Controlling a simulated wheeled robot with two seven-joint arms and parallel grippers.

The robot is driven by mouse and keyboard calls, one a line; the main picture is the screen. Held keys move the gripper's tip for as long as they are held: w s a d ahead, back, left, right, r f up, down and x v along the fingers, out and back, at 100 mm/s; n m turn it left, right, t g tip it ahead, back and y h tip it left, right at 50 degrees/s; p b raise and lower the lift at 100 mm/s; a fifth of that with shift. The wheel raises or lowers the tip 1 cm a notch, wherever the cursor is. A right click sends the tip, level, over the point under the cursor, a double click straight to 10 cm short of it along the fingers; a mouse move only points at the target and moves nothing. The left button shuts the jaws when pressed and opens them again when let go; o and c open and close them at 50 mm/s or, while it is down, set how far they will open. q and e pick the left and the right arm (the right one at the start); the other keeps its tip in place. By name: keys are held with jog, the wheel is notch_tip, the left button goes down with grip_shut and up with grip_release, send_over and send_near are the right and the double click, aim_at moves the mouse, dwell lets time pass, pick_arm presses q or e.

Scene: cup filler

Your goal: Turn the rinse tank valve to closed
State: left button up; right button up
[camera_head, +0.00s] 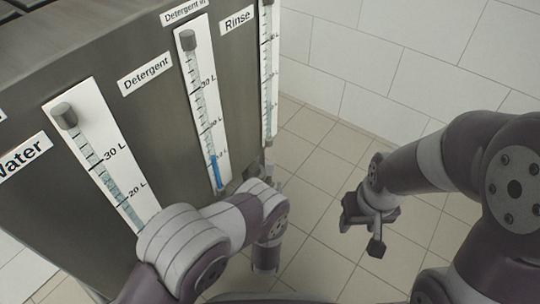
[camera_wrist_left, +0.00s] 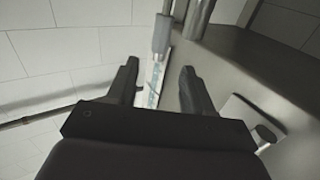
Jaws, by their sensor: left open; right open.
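The Rinse label (camera_head: 237,20) and the rinse gauge strip (camera_head: 267,70) are at the right edge of the metal tank front in the head view. No rinse valve handle can be clearly made out there; my left arm covers the lower area. My left gripper (camera_wrist_left: 160,72) is open with nothing between its fingers in the left wrist view. A grey cylinder on a thin rod (camera_wrist_left: 162,36) shows beyond and between the fingertips, apart from them; I cannot tell whether it is the valve. My right gripper (camera_head: 361,229) is open and empty over the floor, away from the tank.
The metal tank front (camera_head: 150,120) carries the Detergent label (camera_head: 145,73), a detergent gauge (camera_head: 200,100) and a water gauge (camera_head: 95,150). A metal pipe (camera_wrist_left: 197,18) stands beside the grey cylinder. Tiled floor (camera_head: 325,165) and a white wall (camera_head: 400,60) are clear at right.

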aim_at(270, 168)
pick_arm(q)
jog(key=w+b, duration=0.1)
jog(key=w, duration=0.2)
jog(key=w+b, duration=0.1)
jog(key=w, duration=0.2)
jog(key=w+b, duration=0.2)
jog(key=w, duration=0.1)
jog(key=shift+d+f, duration=0.2)
jog(key=shift+f, duration=0.05)
jog(key=shift+w+r, duration=0.15)
jog(key=shift+w, duration=0.2)
grip_shut()
